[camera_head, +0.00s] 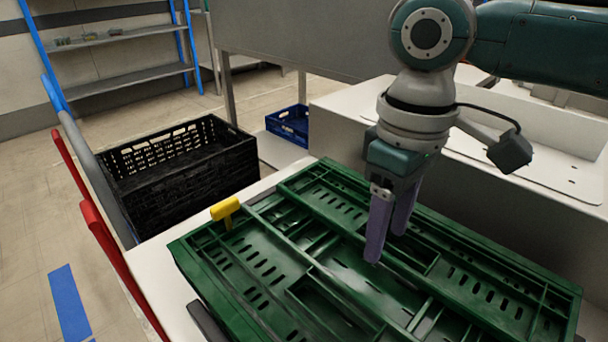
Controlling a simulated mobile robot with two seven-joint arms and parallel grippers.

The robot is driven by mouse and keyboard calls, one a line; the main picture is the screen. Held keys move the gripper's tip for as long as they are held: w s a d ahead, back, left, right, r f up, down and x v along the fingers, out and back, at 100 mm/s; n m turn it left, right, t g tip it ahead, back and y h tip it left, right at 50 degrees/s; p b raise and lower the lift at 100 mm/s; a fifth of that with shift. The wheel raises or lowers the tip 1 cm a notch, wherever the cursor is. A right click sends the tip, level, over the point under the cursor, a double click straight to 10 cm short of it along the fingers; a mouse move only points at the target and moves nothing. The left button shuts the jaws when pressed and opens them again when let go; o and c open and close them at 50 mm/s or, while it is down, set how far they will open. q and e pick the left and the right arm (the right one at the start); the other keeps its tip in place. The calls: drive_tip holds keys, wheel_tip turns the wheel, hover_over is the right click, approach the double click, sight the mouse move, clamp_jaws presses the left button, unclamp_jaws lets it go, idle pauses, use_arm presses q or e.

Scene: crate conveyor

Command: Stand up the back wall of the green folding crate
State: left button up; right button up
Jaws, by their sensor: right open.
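The green folding crate (262,262) lies folded flat on the white surface, its slotted wall panels down inside its rim. My right gripper (388,240) comes down from the upper right over the far middle part of the crate. Its two purple fingers are apart with nothing seen between them. The fingertips point down close to the panels; I cannot tell if they touch. The fingers hide a small part of the crate behind them. My left gripper is not in view.
A yellow T-shaped piece (226,211) stands at the crate's left edge. A black crate (178,170) is on the left, and a blue crate (291,124) sits farther back. Red bars (108,252) run along the left. A light-grey raised wall (478,180) stands behind the green crate.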

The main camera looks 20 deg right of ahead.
drive_tip(key=shift+f, duration=0.95)
clamp_jaws()
idle(0.7)
